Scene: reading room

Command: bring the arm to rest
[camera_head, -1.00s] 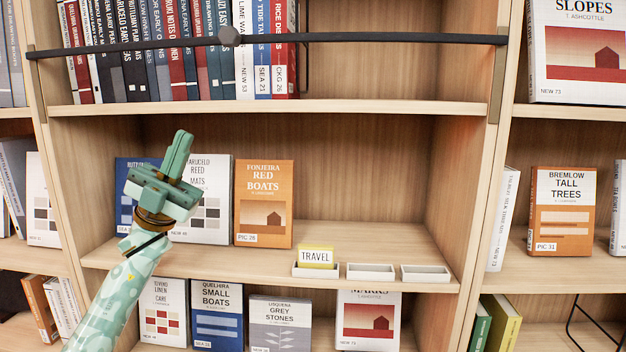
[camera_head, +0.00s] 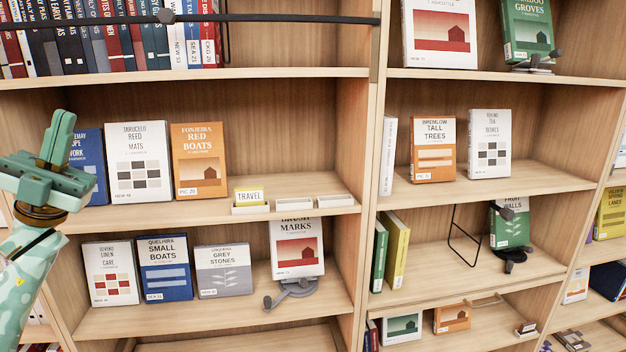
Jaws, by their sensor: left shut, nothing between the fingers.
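My left gripper (camera_head: 57,138) is at the left edge of the head view, pointing up, with its fingers shut together and nothing between them. It is in front of the bookshelf, partly covering a blue book (camera_head: 88,160) on the middle shelf. My left arm comes in from the lower left. My right gripper is not in view.
The middle shelf (camera_head: 300,186) holds Reed Mats (camera_head: 138,183), Red Boats (camera_head: 199,186) and a yellow Travel label (camera_head: 249,196) beside two empty label holders. Marks (camera_head: 297,261) stands on a grey stand (camera_head: 290,289) below. A black wire bookend (camera_head: 462,240) stands in the right bay.

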